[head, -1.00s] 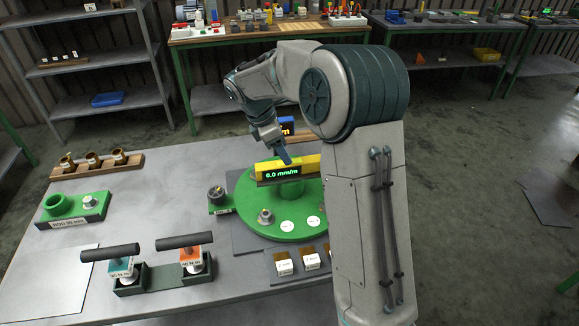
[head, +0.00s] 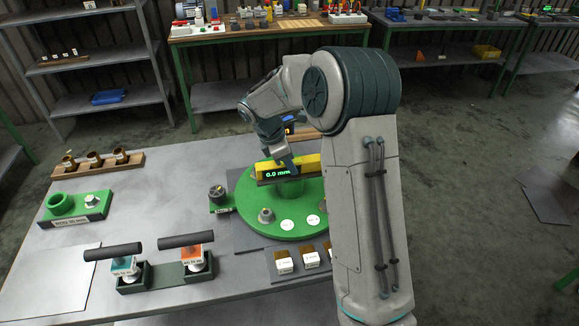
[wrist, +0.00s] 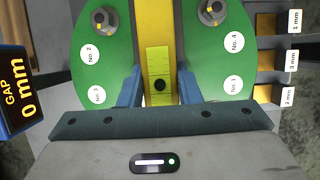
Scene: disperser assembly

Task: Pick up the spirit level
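The spirit level (head: 302,166) is a yellow bar with a dark front display showing green digits. It lies across the raised centre of the round green disperser base (head: 252,224). In the wrist view the yellow level (wrist: 158,25) runs upright down the middle, with a lighter yellow-green vial. My gripper (wrist: 160,88) is over it, with one blue finger on each side. The fingers stand apart, and I see no clear grip on the level. In the head view my gripper (head: 289,165) is at the level's upper middle, partly covering it. My arm hides the level's right end.
A blue gap display (wrist: 18,88) stands close at the left in the wrist view. Nuts and numbered white discs sit on the green base. Labelled shim blocks (head: 284,262), two black-handled tools (head: 187,248) and a green fixture (head: 75,208) share the table.

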